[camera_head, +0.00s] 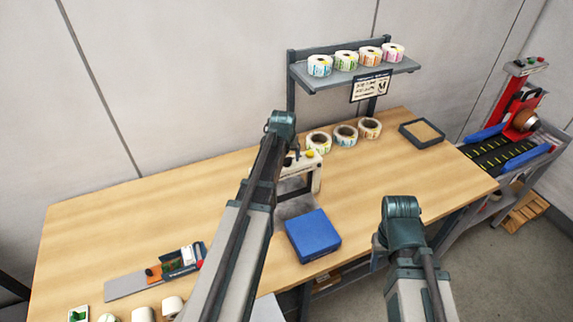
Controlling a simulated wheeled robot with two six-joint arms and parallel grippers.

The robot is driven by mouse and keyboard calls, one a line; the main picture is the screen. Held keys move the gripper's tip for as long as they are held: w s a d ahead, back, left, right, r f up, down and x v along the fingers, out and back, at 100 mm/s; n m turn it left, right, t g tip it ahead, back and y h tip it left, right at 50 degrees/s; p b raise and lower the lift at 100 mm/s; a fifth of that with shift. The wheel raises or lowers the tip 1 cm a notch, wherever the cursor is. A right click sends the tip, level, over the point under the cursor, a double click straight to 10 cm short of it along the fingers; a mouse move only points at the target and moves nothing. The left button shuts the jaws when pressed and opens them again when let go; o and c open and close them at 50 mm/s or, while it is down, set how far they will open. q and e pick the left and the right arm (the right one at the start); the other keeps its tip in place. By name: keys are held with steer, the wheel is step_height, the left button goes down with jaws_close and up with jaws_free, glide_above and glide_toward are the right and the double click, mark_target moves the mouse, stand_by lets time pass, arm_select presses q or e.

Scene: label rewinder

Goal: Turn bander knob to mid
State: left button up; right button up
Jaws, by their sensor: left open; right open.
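The bander looks to be the off-white machine (313,172) with a yellow button (309,154) on top, standing mid-table. My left arm crosses in front of its left side, and I cannot make out its knob. My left gripper (294,158) is open, small and partly hidden by its own arm, at the bander's upper left; I cannot tell whether it touches. My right gripper (379,254) is open, mostly hidden behind its own arm, at the table's front edge, right of the blue block and away from the bander.
A blue block (313,236) lies before the bander. Label rolls (345,135) stand behind it, and more rolls sit on a raised shelf (345,80). A dark tray (421,122) lies at the back right. A red machine (518,112) stands beyond the table.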

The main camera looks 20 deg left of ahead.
arm_select(q)
steer(key=shift+w+f, duration=0.15)
steer(key=shift+f, duration=0.3)
jaws_close()
stand_by(0.3)
steer(key=m, duration=0.2)
steer(key=m+h, duration=0.1)
steer(key=m, duration=0.1)
steer(key=m+h, duration=0.1)
steer(key=m, duration=0.1)
steer(key=shift+a, duration=0.3)
steer(key=m+h, duration=0.1)
steer(key=m, duration=0.1)
steer(key=m+h, duration=0.1)
steer(key=m, duration=0.2)
steer(key=shift+a+m+g, duration=0.1)
steer(key=shift+m+g, duration=0.2)
steer(key=shift+g, duration=0.1)
